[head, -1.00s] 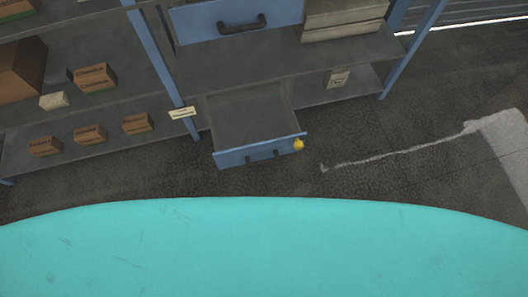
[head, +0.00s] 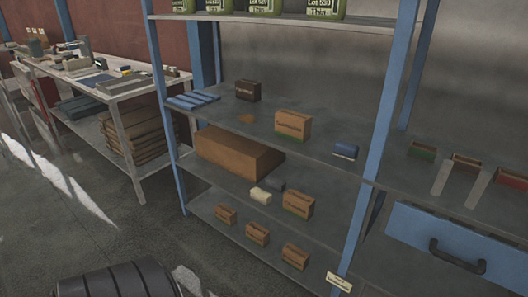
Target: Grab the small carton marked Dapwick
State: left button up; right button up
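Several small brown cartons with dark printing stand on the blue-posted shelf unit. Another green-based carton (head: 298,204) is on the shelf below. On the lowest shelf stand a left carton (head: 226,214), a middle carton (head: 257,233) and a right carton (head: 295,256). The printing is too small and blurred for me to tell which one reads Dapwick. Neither of my grippers is in view.
A long brown box (head: 238,152), a pale block (head: 261,195) and a dark blue box (head: 345,150) share the shelves. A blue drawer (head: 452,246) is at the right. A cluttered workbench (head: 118,84) stands at the left, with open floor before it.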

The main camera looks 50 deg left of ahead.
aim_at(259, 235)
jog(key=u, duration=1.7)
jog(key=i+j, duration=0.45)
jog(key=i+z, duration=0.05)
jog(key=i, duration=0.05)
